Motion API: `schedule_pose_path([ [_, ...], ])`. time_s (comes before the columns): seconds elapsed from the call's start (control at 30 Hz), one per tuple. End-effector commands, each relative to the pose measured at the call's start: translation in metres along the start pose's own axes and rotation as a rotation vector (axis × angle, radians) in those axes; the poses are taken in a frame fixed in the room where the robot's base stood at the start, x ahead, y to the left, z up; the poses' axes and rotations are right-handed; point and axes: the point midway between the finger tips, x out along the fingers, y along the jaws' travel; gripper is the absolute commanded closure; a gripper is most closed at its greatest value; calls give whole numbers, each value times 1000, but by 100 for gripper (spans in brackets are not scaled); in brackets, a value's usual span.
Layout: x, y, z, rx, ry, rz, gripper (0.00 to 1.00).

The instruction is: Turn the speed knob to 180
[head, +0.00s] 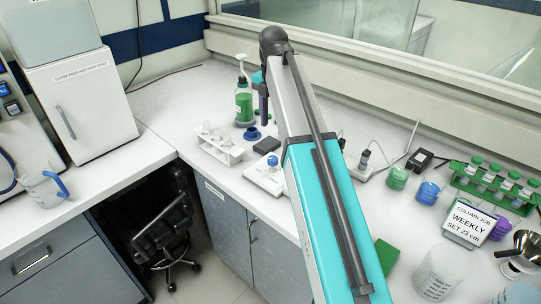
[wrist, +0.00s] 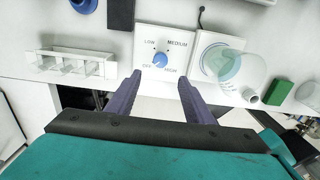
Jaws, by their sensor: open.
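No 180 mark is readable, and the knob's pointer is too small to read surely. My gripper (wrist: 159,77) is open, its two purple fingers apart and empty, with the knob just beyond and between the fingertips in the picture. In the head view my gripper (head: 264,120) hangs down above the bench. A small white device (head: 266,178) stands on the bench nearer the camera, partly beside my arm.
A white rack (head: 219,147) stands left of the device, and a dark block (head: 267,146) behind it. A green soap bottle (head: 244,104) stands behind. Green-capped tubes (head: 490,180) stand far right.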

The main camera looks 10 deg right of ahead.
Motion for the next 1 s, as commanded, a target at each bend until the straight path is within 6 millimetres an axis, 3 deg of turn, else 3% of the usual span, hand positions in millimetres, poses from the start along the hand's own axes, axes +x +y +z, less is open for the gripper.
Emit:
schedule_pose_path([
  [0.27, 20, -1, -1, -1, 1, -2, 53],
  [1.0, 100, 0, -2, -2, 1, -1, 53],
])
